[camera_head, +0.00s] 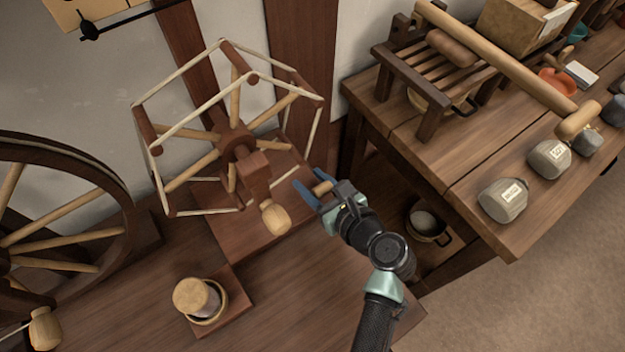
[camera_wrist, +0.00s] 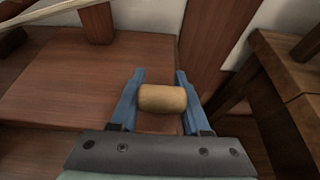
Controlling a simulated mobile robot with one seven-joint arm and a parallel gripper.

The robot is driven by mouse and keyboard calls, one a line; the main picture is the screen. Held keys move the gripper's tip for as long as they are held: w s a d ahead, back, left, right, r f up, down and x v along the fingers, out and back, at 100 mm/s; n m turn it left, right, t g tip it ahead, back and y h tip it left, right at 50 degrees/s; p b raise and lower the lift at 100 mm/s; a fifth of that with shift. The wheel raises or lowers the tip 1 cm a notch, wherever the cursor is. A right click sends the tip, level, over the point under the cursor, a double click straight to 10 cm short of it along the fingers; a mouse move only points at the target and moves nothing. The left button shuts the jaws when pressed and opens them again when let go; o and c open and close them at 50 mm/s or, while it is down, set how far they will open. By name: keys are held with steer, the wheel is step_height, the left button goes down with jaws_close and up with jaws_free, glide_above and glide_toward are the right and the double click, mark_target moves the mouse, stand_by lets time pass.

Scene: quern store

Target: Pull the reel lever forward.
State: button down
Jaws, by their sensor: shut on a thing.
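The reel (camera_head: 240,141) is a wooden frame with pale cords around its spoke ends, standing on a reddish-brown base (camera_head: 252,238). A pale wooden crank knob (camera_head: 275,217) sticks out at its front. Right of it, a short pale wooden grip, which looks like the reel lever (camera_head: 322,187), lies between the blue fingers of my gripper (camera_head: 314,190). In the wrist view the lever grip (camera_wrist: 162,98) lies crosswise between the two fingers of my gripper (camera_wrist: 160,78), which is shut on it. The lever's shaft is mostly hidden.
A spoked wheel (camera_head: 62,215) stands at the left. A lidded pot (camera_head: 197,296) sits on the bench (camera_head: 290,310) in front of the reel. At the right, a table (camera_head: 455,155) carries a slatted rack (camera_head: 450,75) and several labelled pots; a dark-handled pot (camera_head: 425,222) sits below.

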steer(key=shift+s+f+t+y+b, duration=0.15)
steer(key=shift+t+y+b, duration=0.15)
steer(key=shift+t+b, duration=0.15)
steer(key=shift+t, duration=0.25)
steer(key=shift+c, duration=2.1)
jaws_free()
steer(key=shift+d+r, duration=0.1)
steer(key=shift+r, duration=0.1)
steer(key=p+v, duration=0.2)
steer(key=v, duration=1.1)
steer(key=shift+d+f, duration=0.1)
steer(key=shift+f, duration=0.1)
